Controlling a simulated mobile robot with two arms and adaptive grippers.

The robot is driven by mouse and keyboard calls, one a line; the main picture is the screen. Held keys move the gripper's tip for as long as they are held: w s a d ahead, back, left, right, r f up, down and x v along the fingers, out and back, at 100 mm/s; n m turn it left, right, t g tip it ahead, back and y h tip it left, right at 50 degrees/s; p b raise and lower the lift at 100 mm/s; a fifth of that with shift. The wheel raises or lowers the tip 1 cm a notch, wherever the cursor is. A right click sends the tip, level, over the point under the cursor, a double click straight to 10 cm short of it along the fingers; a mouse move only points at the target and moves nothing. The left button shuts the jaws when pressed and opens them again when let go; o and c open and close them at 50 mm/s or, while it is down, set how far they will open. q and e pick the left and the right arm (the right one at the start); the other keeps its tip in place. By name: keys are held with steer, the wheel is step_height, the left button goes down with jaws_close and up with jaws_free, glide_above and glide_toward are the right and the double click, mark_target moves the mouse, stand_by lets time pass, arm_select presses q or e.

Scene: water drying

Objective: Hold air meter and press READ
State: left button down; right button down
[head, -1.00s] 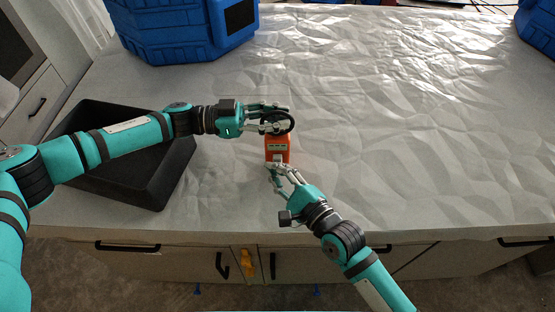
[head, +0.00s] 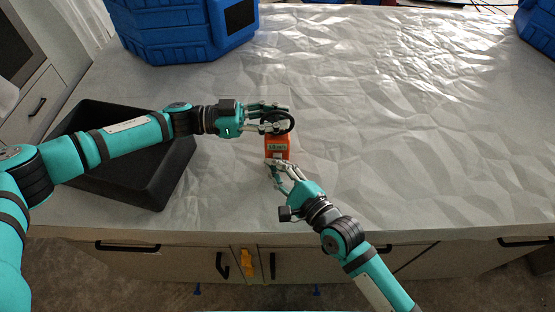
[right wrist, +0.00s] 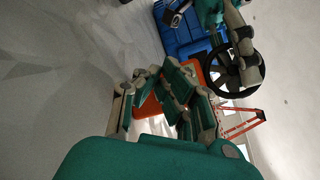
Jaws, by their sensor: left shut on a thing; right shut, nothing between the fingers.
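The air meter (head: 288,156) has an orange body with a small pale green display (head: 277,147) and a black ring at its top. My right gripper (head: 271,164) is shut and empty. Its fingertips are at the lower front face of the meter and hide the READ button area; contact is hard to tell. In the right wrist view the orange body (right wrist: 148,106) shows partly behind my fingers, with the black ring (right wrist: 209,73) beyond.
A black open tray (head: 170,180) lies on the left, under my left arm. A large blue container (head: 165,35) stands at the back left, another blue one (head: 540,28) at the back right. The crinkled sheet on the table (head: 420,130) is clear to the right.

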steer(key=shift+s, duration=0.95)
steer(key=shift+s, duration=2.55)
arm_select(q)
steer(key=c, duration=1.2)
jaws_free()
steer(key=shift+a, duration=0.1)
